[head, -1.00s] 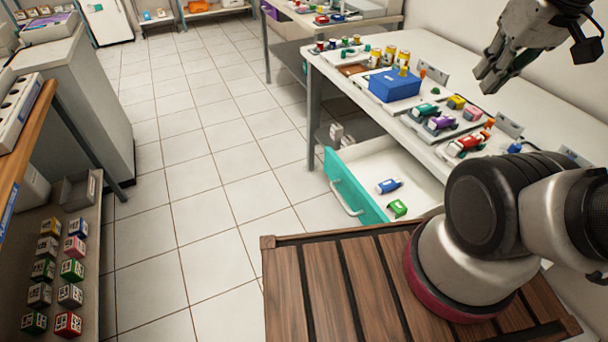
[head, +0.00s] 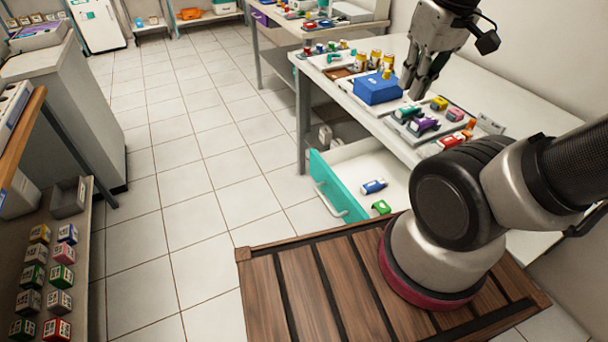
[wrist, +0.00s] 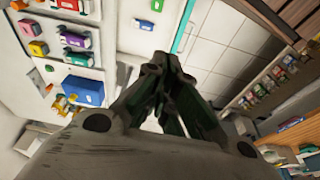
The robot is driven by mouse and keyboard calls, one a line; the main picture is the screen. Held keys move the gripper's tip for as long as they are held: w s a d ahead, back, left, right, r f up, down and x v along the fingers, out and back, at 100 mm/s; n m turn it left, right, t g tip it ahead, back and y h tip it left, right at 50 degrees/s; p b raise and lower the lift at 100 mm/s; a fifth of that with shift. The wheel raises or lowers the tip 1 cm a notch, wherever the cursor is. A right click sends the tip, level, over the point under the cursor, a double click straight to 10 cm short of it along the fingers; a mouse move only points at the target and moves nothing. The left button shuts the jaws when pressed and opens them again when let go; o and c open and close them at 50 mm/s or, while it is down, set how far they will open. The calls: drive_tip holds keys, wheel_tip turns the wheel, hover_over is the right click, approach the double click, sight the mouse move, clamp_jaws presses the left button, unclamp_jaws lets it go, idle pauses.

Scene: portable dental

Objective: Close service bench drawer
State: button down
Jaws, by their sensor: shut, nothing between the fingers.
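The service bench drawer stands pulled out below the white bench top, with a teal front (head: 334,187) and a pale handle (head: 331,201). A blue-and-white item (head: 374,186) and a green item (head: 381,207) lie inside it. The drawer's teal front edge also shows in the wrist view (wrist: 184,25). My gripper (head: 412,94) is above the bench top, beside the blue box, higher than the drawer and apart from it. Its fingers (wrist: 160,62) are together and empty in the wrist view. The drawer's right part is hidden behind the bench and my arm.
The bench top (head: 505,95) carries a blue box (head: 378,88), several bottles and small coloured devices on trays. A shelf (head: 85,240) with several small boxes stands at the left. The tiled floor (head: 215,150) between is clear.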

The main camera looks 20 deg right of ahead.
drive_tip(key=w+a+f+n+g+h, duration=0.1)
drive_tip(key=w+a+f+n+h, duration=0.3)
drive_tip(key=a+f, duration=0.45)
drive_tip(key=w+a+f+n+g+h, duration=0.1)
drive_tip(key=w+a+f+n+h, duration=0.15)
drive_tip(key=a+f+n, duration=0.6)
drive_tip(key=w+a+f+n+g+h, duration=0.1)
drive_tip(key=w+a+f+n+h, duration=0.3)
drive_tip(key=f, duration=0.8)
drive_tip(key=n+t+y, duration=0.1)
drive_tip(key=n+t, duration=0.1)
approach(316, 179)
wheel_tip(316, 179, down, 3)
drive_tip(key=d, duration=0.2)
drive_tip(key=shift+w+d+f, duration=0.2)
drive_tip(key=shift+w+d, duration=0.1)
drive_tip(key=shift+d, duration=0.3)
